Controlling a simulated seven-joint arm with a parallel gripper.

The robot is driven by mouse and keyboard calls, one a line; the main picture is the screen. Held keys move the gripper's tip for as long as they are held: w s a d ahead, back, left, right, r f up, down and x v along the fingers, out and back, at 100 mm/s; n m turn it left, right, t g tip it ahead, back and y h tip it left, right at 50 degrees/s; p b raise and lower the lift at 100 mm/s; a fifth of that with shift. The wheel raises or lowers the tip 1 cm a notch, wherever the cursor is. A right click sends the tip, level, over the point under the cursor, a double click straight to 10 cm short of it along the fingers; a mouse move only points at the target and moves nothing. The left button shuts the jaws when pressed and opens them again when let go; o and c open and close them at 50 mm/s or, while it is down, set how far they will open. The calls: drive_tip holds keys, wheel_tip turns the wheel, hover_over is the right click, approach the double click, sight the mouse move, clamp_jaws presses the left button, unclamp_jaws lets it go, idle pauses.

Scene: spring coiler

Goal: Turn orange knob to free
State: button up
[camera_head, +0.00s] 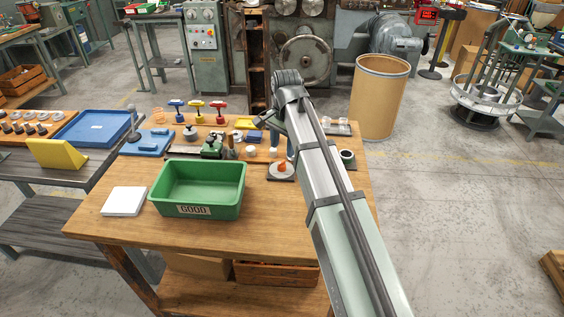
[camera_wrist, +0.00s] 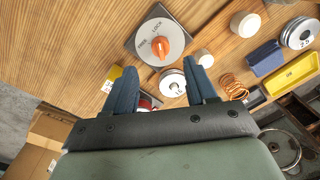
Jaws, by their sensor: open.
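The orange knob (camera_wrist: 161,47) sits on a round silver dial (camera_wrist: 155,32) on a dark square plate, marked FREE and LOCK, in the upper middle of the wrist view. The word LOCK is at the dial's top and FREE at its left. The knob also shows in the head view (camera_head: 282,168), on the right part of the wooden table. My gripper (camera_wrist: 155,80) is open and empty, its two blue fingers apart and short of the knob in the wrist view. In the head view its fingers (camera_head: 280,143) are partly hidden by my arm.
A silver weight (camera_wrist: 172,83) lies close to the knob plate, between my fingers in the wrist view. White cylinders (camera_wrist: 245,23), a blue block (camera_wrist: 267,58), a yellow tray (camera_wrist: 292,75) and a copper spring (camera_wrist: 233,86) lie to the right. A green GOOD bin (camera_head: 195,188) stands left of the knob in the head view.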

sight(282, 162)
wheel_tip(282, 162, down, 7)
drive_tip(key=shift+w+a+f, duration=0.1)
drive_tip(key=shift+a+f, duration=0.05)
idle(0.4)
drive_tip(key=shift+c, duration=0.2)
clamp_jaws()
drive_tip(key=shift+n, duration=0.3)
drive_tip(key=n, duration=0.6)
drive_tip(key=shift+n, duration=0.3)
drive_tip(key=n, duration=0.6)
drive_tip(key=shift+w+g, duration=0.1)
drive_tip(key=shift+g, duration=0.3)
drive_tip(key=shift+n, duration=0.5)
